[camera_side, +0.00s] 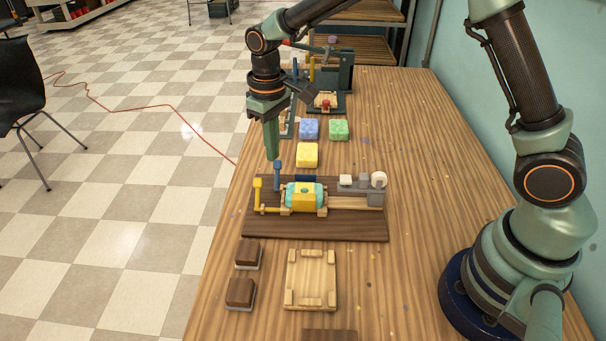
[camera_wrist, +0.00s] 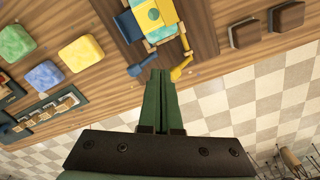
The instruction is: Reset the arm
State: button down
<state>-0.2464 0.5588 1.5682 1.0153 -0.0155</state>
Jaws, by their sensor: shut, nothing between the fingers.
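My gripper (camera_side: 271,153) is shut and empty, pointing down above the table's left edge, behind the dark wooden board (camera_side: 330,228). In the wrist view its two green fingers (camera_wrist: 160,77) are together. The board carries a yellow and teal piece (camera_side: 304,196) in a wooden cradle, a blue lever (camera_side: 278,176) and a yellow lever (camera_side: 258,194). Both levers also show beside the fingertips in the wrist view, the blue one (camera_wrist: 143,64) to the left and the yellow one (camera_wrist: 182,69) to the right. I cannot tell whether the fingertips touch anything.
A yellow block (camera_side: 307,155), a blue block (camera_side: 309,129) and a green block (camera_side: 339,130) lie behind the board. Two brown blocks (camera_side: 240,293) and a pale wooden tray (camera_side: 311,280) lie in front. A dark green apparatus (camera_side: 345,75) stands farther back.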

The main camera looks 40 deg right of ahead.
jog(key=shift+r, duration=0.15)
jog(key=s+d+r+m+t, duration=0.1)
jog(key=s+d+r, duration=0.2)
jog(key=r, duration=0.2)
jog(key=s+d+r+t, duration=0.1)
jog(key=s+d+r, duration=0.2)
jog(key=r, duration=0.2)
jog(key=s+d+r+m+t, duration=0.2)
jog(key=s+d, duration=0.3)
jog(key=s, duration=0.5)
jog(key=shift+s+d+r+t, duration=0.2)
jog(key=shift+s+r+t, duration=0.25)
jog(key=shift+t, duration=0.35)
